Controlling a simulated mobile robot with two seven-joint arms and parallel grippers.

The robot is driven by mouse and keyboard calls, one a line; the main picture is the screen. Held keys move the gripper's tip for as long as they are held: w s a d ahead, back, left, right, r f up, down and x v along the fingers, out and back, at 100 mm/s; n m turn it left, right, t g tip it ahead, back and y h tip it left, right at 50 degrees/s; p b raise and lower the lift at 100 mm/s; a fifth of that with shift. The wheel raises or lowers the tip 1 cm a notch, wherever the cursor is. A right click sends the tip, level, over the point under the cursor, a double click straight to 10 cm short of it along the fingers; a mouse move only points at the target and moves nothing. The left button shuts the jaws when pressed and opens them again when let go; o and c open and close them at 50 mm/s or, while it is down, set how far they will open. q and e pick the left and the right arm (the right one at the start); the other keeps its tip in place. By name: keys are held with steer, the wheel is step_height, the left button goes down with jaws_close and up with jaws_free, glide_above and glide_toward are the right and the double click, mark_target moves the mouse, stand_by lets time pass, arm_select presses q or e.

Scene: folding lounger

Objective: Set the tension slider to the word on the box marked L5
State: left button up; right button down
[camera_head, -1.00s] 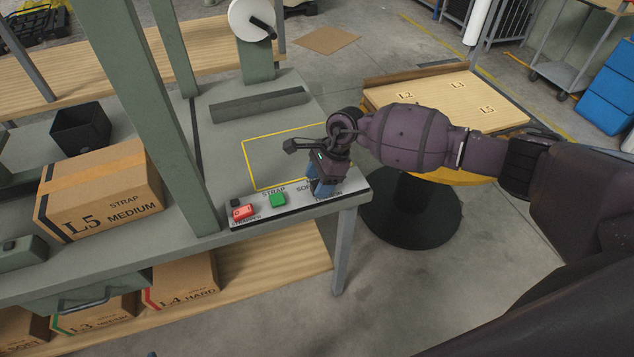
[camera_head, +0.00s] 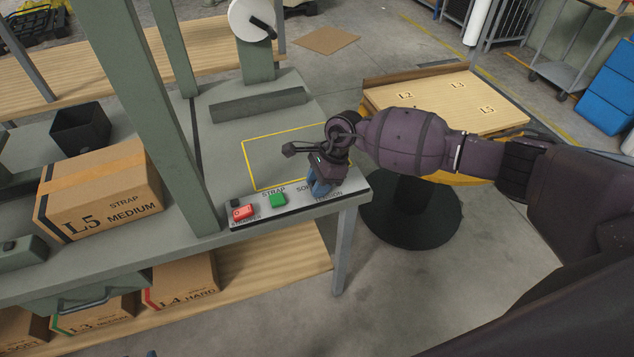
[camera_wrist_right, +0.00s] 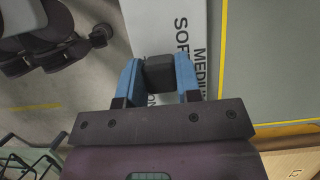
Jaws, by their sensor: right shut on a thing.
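The L5 box (camera_head: 100,195) stands on the bench at the left of the head view, and its print reads STRAP MEDIUM. The control panel (camera_head: 250,215) lies along the bench's front edge, with a tension scale at its right end. My right gripper (camera_head: 319,188) is over that end. In the right wrist view its blue fingers (camera_wrist_right: 158,80) are shut on the dark slider knob (camera_wrist_right: 158,72). The words SOFT and MEDIUM show beside the knob; the knob is roughly level with MEDIUM. The rest of the scale is hidden by my gripper.
A red button (camera_head: 242,211) and a green button (camera_head: 278,200) sit on the panel left of my right gripper. A green post (camera_head: 165,110) rises from the bench. A wooden-topped stand (camera_head: 440,98) is behind my right arm. More boxes (camera_head: 185,283) are below.

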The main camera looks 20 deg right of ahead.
steer(key=shift+d+b, duration=0.3)
steer(key=shift+d, duration=0.8)
steer(key=c, duration=0.8)
jaws_free()
steer(key=shift+r, duration=0.1)
steer(key=v, duration=1)
steer(key=shift+r, duration=0.25)
steer(key=shift+d, duration=0.15)
